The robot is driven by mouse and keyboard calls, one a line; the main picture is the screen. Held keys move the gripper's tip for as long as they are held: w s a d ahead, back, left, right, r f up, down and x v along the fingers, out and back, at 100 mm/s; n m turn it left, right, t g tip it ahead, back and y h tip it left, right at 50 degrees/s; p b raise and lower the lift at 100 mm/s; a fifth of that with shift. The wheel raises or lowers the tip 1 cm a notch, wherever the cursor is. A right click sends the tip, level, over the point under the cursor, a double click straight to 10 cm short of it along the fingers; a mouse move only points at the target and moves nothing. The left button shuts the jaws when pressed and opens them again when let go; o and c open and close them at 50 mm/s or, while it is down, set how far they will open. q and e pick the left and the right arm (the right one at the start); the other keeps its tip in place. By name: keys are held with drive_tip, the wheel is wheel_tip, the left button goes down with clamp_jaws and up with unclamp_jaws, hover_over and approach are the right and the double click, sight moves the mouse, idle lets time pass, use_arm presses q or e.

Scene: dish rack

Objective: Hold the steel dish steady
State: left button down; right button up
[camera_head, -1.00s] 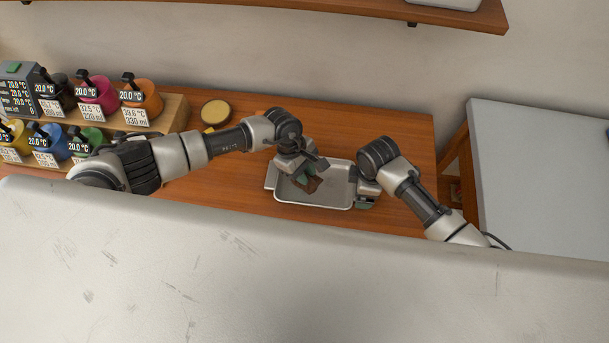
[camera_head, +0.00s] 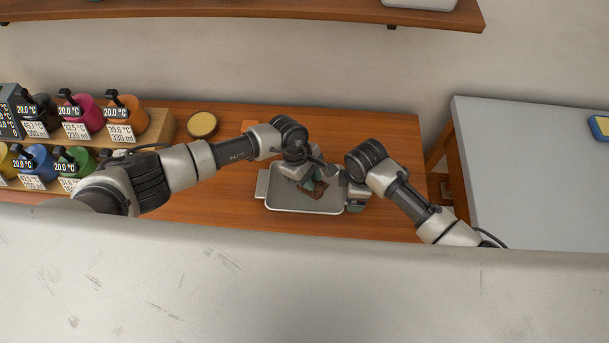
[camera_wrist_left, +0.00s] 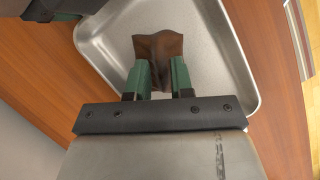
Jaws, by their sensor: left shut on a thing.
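The steel dish (camera_head: 290,203) is a shallow rectangular tray lying on the wooden table, and it also shows in the left wrist view (camera_wrist_left: 215,60). My left gripper (camera_head: 311,183) is above the dish's inside, shut on a brown, folded, leather-like piece (camera_wrist_left: 158,47). Its green fingers pinch the near edge of the piece. Whether the piece touches the dish bottom cannot be told. My right gripper (camera_head: 354,199) is at the dish's right end, against or very near the rim. Its fingertips are hidden, so its grip cannot be seen.
At the left, a wooden stand (camera_head: 155,128) holds several coloured pots with temperature labels. A round yellow-topped jar (camera_head: 202,124) stands behind my left arm. A grey side table (camera_head: 520,180) is at the right. The table front between the arms is clear.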

use_arm(q)
drive_tip(key=shift+d, duration=0.55)
drive_tip(key=shift+a+f, duration=0.15)
drive_tip(key=shift+a, duration=1.45)
drive_tip(key=shift+s+a, duration=0.1)
drive_tip(key=shift+a, duration=0.95)
wheel_tip(320, 180, up, 7)
drive_tip(key=shift+d+r, duration=0.15)
drive_tip(key=shift+r, duration=0.05)
use_arm(e)
drive_tip(key=o, duration=0.7)
wheel_tip(320, 180, up, 12)
